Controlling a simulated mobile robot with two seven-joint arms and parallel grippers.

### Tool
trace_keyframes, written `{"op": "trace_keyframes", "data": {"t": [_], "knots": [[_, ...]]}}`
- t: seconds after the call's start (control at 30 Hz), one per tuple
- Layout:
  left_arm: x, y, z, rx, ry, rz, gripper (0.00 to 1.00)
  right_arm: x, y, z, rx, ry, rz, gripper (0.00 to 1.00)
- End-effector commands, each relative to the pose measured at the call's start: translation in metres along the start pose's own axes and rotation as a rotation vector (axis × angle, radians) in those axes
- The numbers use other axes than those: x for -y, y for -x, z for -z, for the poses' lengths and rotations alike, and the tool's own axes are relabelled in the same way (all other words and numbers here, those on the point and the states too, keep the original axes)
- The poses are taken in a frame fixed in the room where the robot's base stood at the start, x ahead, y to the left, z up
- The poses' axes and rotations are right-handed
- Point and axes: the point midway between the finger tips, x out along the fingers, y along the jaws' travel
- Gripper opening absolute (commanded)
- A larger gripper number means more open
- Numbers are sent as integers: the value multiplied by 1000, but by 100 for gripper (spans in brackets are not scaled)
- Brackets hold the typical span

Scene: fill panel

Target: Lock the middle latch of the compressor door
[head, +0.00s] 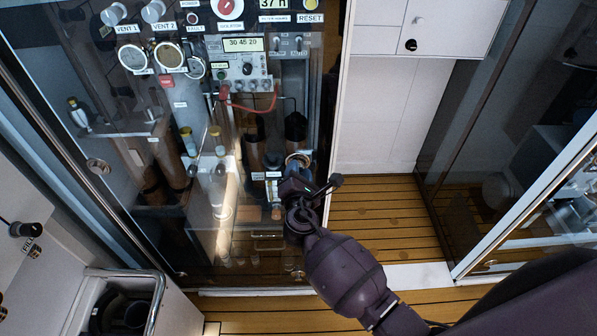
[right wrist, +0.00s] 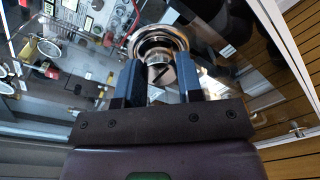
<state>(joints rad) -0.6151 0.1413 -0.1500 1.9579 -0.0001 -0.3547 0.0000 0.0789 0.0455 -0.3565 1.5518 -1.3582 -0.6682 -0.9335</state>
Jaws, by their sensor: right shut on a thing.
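The compressor door (head: 225,240) is a large clear glass panel in front of the compressor cabinet. The middle latch (head: 298,160) is a round metal ring fitting at the door's right edge. My right gripper (head: 297,177) is at this latch, its arm coming from the lower right. In the right wrist view, the two blue fingers of the gripper (right wrist: 160,75) are shut on the latch's central knob, and the latch's silver ring (right wrist: 160,38) shows beyond them. A dark slot mark on the knob looks slanted. The fingers partly hide the knob. My left gripper is not in view.
Another round fitting (head: 298,275) sits low on the door's right edge. A white cabinet (head: 385,120) stands to the right, with a second glass panel (head: 500,130) beyond. The wooden floor (head: 380,225) between is clear.

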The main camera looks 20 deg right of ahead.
Motion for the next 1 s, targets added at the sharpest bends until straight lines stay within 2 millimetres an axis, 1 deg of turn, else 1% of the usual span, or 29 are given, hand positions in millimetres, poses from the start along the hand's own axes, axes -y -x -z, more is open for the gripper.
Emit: {"op": "trace_keyframes", "data": {"t": [0.07, 0.1, 0.23, 0.5, 0.63, 0.77, 1.0], "knots": [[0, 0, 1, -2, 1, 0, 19, 0, 0, 0, 0, 2, 0, 10], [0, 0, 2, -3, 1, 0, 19, 0, 0, 0, 0, 2, 0, 38], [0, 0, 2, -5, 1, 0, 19, 0, 0, 0, 0, 1, 0, 58], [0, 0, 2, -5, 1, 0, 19, 0, 0, 0, 0, 0, 0, 59], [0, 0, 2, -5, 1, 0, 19, 0, 7, 0, -1, -1, -1, 59], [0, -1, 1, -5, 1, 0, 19, 1, 24, 1, -2, -1, 0, 59], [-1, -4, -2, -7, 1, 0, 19, 1, 68, 1, -1, 0, 0, 59]]}}
